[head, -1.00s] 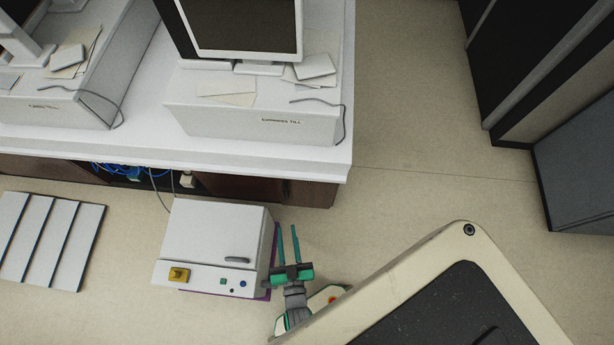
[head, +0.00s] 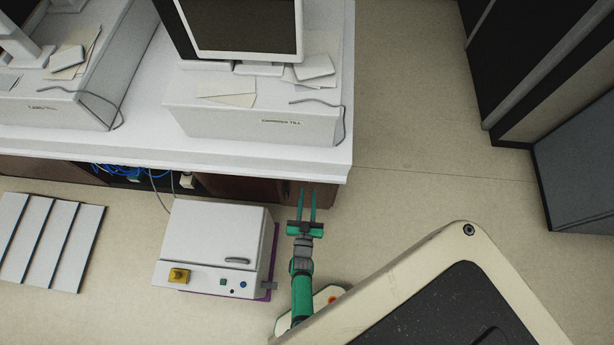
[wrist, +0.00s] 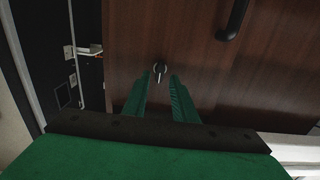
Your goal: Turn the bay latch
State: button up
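The bay latch (wrist: 159,70) is a small metal turn-knob on a dark brown wooden door (wrist: 195,40) in the wrist view. Its lever part points downward. My gripper (wrist: 159,82) is open, with its two green fingers pointing at the door and the latch showing between their tips. I cannot tell whether the fingertips reach the latch or stop short of it. In the head view my gripper (head: 308,190) is at the right end of the cabinet front under the white counter (head: 230,160). I cannot make out the latch there.
A black door handle (wrist: 234,18) is up and right of the latch. A white box unit (head: 215,235) with a yellow switch stands on the floor left of my arm. Blue cables (head: 120,172) hang in an open bay.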

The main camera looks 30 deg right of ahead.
aim_at(309, 184)
jog(key=shift+x, duration=2.05)
grip_shut()
jog(key=n, duration=0.4)
jog(key=shift+n, duration=0.3)
jog(key=n, duration=0.5)
jog(key=shift+s, duration=0.1)
jog(key=n, duration=0.3)
jog(key=shift+n, duration=0.4)
jog(key=n, duration=0.3)
jog(key=shift+n, duration=0.4)
jog(key=shift+c, duration=0.6)
grip_release()
jog(key=shift+n, duration=0.3)
jog(key=o, duration=0.4)
jog(key=shift+c, duration=0.2)
jog(key=shift+a, duration=0.15)
